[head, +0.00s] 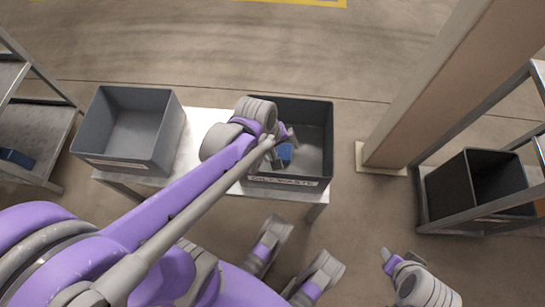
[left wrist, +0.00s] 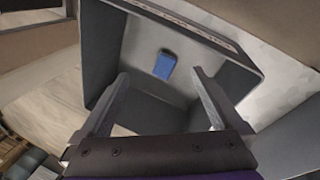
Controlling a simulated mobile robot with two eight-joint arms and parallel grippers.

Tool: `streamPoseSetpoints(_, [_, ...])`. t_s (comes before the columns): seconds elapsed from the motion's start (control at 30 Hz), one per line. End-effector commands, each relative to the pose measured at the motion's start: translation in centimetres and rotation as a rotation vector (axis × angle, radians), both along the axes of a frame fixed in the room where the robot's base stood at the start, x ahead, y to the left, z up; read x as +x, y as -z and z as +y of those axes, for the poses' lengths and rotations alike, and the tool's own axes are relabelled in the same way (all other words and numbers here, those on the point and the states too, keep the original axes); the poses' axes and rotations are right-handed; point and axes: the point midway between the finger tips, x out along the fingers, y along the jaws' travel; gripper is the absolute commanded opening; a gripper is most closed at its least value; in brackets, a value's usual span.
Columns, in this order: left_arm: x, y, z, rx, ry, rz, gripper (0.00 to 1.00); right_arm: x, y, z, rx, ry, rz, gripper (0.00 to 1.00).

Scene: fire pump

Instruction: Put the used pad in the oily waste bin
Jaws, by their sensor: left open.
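The blue pad (head: 285,152) shows inside the dark grey bin (head: 318,115) on the right of the white table; the bin's front label seems to read oily waste. In the left wrist view the pad (left wrist: 165,65) lies within the bin (left wrist: 103,50), beyond my fingertips and apart from them. I cannot tell whether it rests flat on the floor. My left gripper (head: 284,138) is over this bin, and its two fingers (left wrist: 161,76) are spread with nothing between them. My right gripper (head: 388,257) seems to be at the lower right, away from the bin; its jaws are unclear.
A second, lighter grey bin (head: 162,138) with a label stands on the left of the white table (head: 196,127). A beige pillar (head: 430,85) rises at the right. A dark bin (head: 475,180) sits on the right rack. A blue item (head: 16,157) lies on the left shelf.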

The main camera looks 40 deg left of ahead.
Motion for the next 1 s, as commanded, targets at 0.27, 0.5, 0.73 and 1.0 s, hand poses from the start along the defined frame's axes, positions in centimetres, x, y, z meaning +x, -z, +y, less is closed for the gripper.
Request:
streamPoseSetpoints(0.27, [-6.0,-2.6,-2.8,0.311,0.715,-0.145,1.00,0.0,0.0,0.0,0.000,0.000,0.000,0.45])
streamPoseSetpoints(0.5, [-7.5,-2.9,-3.2,0.416,0.938,-0.184,1.00,0.0,0.0,0.0,0.000,0.000,0.000,0.45])
streamPoseSetpoints(0.73, [-7.5,-2.9,-3.2,0.418,0.942,-0.184,1.00,0.0,0.0,0.0,0.000,0.000,0.000,0.45])
streamPoseSetpoints(1.0, [-7.5,-2.9,-3.2,0.417,0.941,-0.183,1.00,0.0,0.0,0.0,0.000,0.000,0.000,0.45])
